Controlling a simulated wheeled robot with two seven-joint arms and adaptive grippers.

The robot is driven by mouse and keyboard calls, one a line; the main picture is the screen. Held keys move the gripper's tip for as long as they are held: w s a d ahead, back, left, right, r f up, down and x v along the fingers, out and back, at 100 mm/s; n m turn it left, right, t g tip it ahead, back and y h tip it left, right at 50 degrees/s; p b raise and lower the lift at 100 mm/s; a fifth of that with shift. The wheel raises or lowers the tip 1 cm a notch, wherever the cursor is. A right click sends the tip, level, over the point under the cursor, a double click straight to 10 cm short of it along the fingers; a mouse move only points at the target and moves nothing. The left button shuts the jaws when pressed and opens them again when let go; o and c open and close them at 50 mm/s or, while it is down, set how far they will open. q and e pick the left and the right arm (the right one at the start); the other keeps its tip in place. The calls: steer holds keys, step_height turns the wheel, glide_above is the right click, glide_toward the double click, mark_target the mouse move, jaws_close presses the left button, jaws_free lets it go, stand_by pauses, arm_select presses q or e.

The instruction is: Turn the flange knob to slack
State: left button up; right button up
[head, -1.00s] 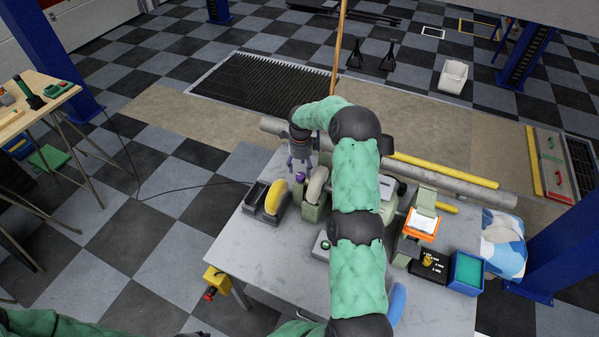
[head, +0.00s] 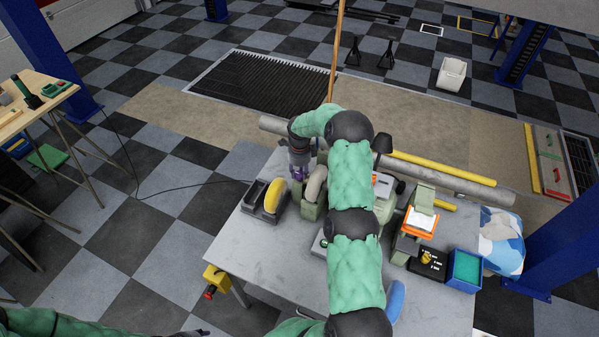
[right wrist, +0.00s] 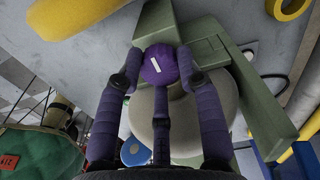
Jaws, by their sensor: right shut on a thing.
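The flange knob is a round purple knob (right wrist: 160,65) with a white mark line, on the green bench grinder (right wrist: 220,55) in the right wrist view. The line tilts slightly in that view. My right gripper (right wrist: 160,76) has its purple fingers closed around the knob. In the head view my right gripper (head: 298,173) is down at the grinder (head: 312,207), and its fingers mostly hide the knob. A pale grinding wheel (right wrist: 195,115) lies behind the fingers. Only a dark tip of my left gripper (head: 196,332) shows at the bottom edge; its fingers cannot be made out.
The grinder stands on a grey bench (head: 262,258). A yellow wheel (head: 275,195) stands left of the pale wheel. An orange-framed device (head: 420,222) and a blue bin (head: 466,268) stand at the right. A yellow box (head: 215,277) hangs at the bench's left edge. The front left of the bench is clear.

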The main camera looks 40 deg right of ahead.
steer(key=n+b, duration=0.2)
steer(key=shift+f+n+b, duration=0.1)
steer(key=shift+n+b, duration=0.3)
steer(key=n+b, duration=0.2)
steer(key=n, duration=0.2)
steer(key=shift+n+b, duration=0.3)
steer(key=n+b, duration=0.1)
steer(key=n, duration=0.4)
steer(key=shift+a+b, duration=0.1)
steer(key=shift+b, duration=0.25)
steer(key=n, duration=0.5)
steer(key=shift+b, duration=0.35)
steer(key=shift+n, duration=0.4)
steer(key=o, duration=1.1)
steer(key=shift+o, duration=0.2)
